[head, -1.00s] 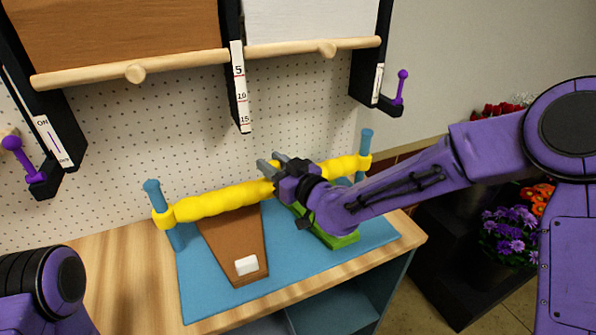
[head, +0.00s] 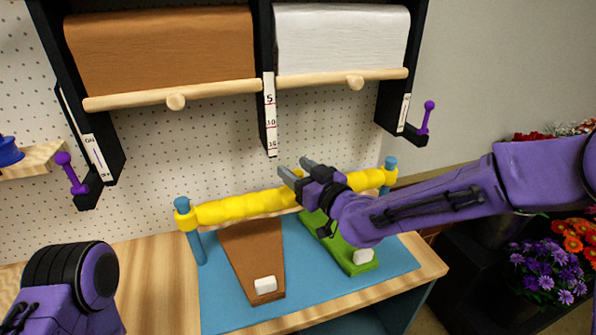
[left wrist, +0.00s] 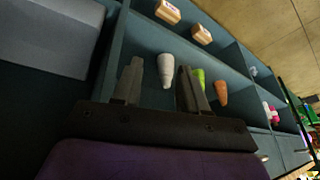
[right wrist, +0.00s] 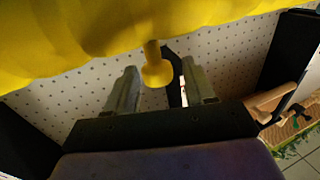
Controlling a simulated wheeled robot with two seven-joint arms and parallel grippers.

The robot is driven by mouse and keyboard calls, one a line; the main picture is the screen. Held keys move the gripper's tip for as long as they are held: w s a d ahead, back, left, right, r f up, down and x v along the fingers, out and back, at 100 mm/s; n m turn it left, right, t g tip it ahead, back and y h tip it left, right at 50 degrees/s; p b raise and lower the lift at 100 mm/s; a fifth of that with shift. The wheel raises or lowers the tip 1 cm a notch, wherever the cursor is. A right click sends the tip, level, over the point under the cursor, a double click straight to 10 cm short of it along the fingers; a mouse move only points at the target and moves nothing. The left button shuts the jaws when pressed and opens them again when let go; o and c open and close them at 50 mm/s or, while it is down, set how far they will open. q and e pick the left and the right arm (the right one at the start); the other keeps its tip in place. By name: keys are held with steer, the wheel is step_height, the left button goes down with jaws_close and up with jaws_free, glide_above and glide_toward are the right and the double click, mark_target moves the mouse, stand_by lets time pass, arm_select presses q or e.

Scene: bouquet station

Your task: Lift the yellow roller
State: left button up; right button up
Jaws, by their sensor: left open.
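The yellow roller (head: 245,206) is a long lumpy bar spanning two blue posts above the worktable. My right gripper (head: 292,167) is at the middle of the roller, its two fingers pointing left and apart. In the right wrist view the yellow roller (right wrist: 90,40) fills the top, and a yellow knob (right wrist: 157,72) hangs between my open right fingers, with a gap on each side. I cannot tell whether they touch the roller. My left gripper (left wrist: 158,78) is open and empty in front of a shelf. The head view shows only part of my left arm, not its fingers.
A blue mat (head: 215,300) under the roller holds a brown board (head: 250,250) and a green board (head: 335,245), each with a white block. Brown and white paper rolls hang above. Purple hooks (head: 428,115) stick out from the dark brackets. Flowers stand at the right.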

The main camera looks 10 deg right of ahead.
steer(key=shift+s+d+f, duration=0.1)
steer(key=shift+s+d, duration=0.05)
steer(key=b+v, duration=0.3)
steer(key=v, duration=0.7)
steer(key=shift+s, duration=0.1)
